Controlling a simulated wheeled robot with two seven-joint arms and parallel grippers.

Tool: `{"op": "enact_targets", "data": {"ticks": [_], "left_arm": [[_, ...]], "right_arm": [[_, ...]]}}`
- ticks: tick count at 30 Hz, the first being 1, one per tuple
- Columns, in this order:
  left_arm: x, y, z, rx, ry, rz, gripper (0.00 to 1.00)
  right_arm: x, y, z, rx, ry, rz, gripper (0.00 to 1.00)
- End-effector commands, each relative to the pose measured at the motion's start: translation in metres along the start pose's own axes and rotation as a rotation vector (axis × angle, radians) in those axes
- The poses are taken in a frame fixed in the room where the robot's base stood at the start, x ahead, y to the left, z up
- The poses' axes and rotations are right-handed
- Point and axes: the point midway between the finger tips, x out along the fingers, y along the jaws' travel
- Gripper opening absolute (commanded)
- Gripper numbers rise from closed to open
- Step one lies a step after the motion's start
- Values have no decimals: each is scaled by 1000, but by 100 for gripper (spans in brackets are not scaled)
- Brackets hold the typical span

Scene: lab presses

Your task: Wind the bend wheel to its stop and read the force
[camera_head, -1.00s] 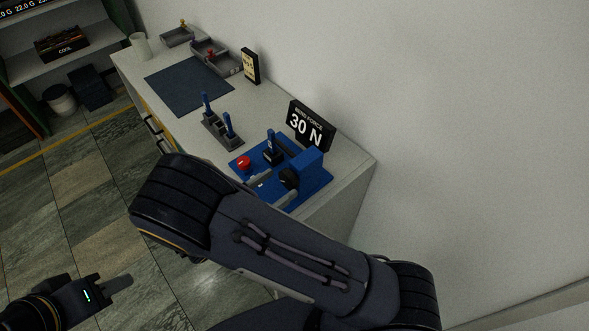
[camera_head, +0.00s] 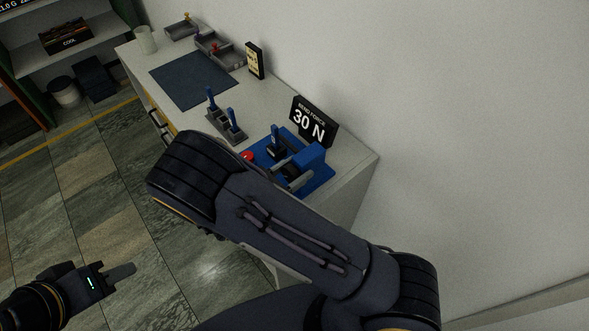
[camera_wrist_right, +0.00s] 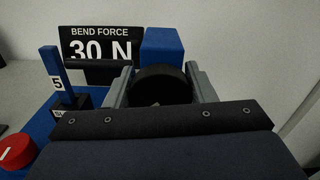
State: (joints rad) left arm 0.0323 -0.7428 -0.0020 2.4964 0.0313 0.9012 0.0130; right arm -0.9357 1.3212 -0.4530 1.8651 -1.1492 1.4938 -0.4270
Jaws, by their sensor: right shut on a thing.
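The blue bend press (camera_head: 318,181) stands on the near end of the bench. Its black wheel (camera_wrist_right: 160,86) is between the two grey fingers of my right gripper (camera_wrist_right: 159,80), which is shut on it. In the head view my right forearm hides part of the press and gripper. The display (camera_wrist_right: 98,45) reads "BEND FORCE 30 N"; it also shows in the head view (camera_head: 313,123). A blue strip marked 5 (camera_wrist_right: 55,72) stands upright in a dark holder on the press. My left gripper (camera_head: 122,271) is over the floor, away from the bench; its opening is unclear.
A red button (camera_wrist_right: 15,151) is on the press's left. A grey rack (camera_head: 222,127) with upright blue strips stands beyond it. Farther back are a dark mat (camera_head: 190,81), grey trays (camera_head: 220,50), a small sign (camera_head: 254,61) and a white cup (camera_head: 145,40). A wall bounds the right.

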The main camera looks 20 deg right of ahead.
Motion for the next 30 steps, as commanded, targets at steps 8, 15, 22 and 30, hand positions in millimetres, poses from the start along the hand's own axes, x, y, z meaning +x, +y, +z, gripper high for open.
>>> {"op": "enact_targets", "data": {"ticks": [8,15,22,30], "left_arm": [[19,-9,10,0,0,0,34],[21,-10,11,0,0,0,34],[21,-10,10,0,0,0,34],[21,-10,11,0,0,0,34]], "right_arm": [[-1,0,-5,167,0,1,27],[0,-1,0,251,0,0,27],[0,-1,0,250,0,0,60],[0,-1,0,249,0,0,72]]}}
